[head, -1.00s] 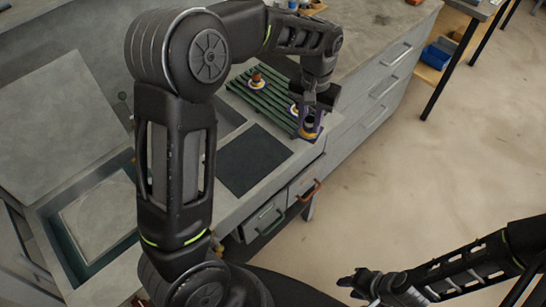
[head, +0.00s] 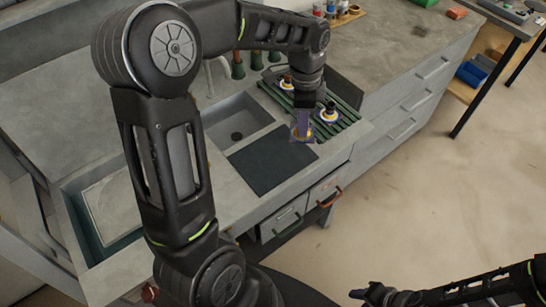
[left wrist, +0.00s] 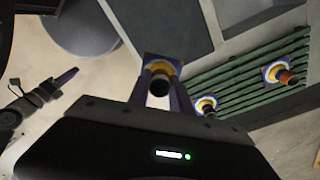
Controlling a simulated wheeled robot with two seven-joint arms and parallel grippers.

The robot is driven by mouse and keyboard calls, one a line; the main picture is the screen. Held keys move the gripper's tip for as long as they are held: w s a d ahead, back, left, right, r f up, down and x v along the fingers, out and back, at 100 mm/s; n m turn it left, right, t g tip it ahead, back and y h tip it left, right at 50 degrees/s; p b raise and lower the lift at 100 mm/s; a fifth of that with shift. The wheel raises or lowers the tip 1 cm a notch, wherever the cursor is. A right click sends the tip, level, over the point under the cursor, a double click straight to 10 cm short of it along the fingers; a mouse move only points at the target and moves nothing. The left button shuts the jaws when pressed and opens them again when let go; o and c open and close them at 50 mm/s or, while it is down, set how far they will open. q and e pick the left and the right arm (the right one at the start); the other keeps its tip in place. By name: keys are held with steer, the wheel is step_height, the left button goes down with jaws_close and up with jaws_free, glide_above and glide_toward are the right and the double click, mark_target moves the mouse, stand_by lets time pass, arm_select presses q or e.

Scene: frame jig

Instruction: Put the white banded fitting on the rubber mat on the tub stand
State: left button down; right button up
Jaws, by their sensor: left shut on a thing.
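My left gripper (head: 303,124) is shut on a fitting (head: 301,137) with a square purple base and yellow ring. It also shows in the left wrist view (left wrist: 160,70), with a pale band below a dark end. The gripper holds it by the near edge of the green slatted rack, close to the right corner of the dark rubber mat (head: 262,160). The mat is bare; it also shows in the left wrist view (left wrist: 160,28). Two other fittings stand on the rack: one at the back (head: 287,83), one at the right (head: 329,113). My right gripper (head: 362,293) is low at the right, its jaws unclear.
The green slatted rack (head: 345,118) lies right of the mat. A sink basin (head: 232,125) with a faucet (head: 211,75) is behind the mat. Green bottles (head: 238,68) stand at the back. Drawers with handles (head: 325,190) are below the counter front.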

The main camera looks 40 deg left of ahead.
arm_select(q)
steer(key=s+a+r+m, duration=0.1)
steer(key=s+a+m, duration=0.4)
steer(key=m, duration=0.4)
steer(key=shift+a+m, duration=0.2)
steer(key=shift+m, duration=0.2)
glide_above(273, 157)
steer(key=shift+f, duration=3.1)
steer(key=shift+f, duration=1.85)
steer(key=shift+f, duration=0.1)
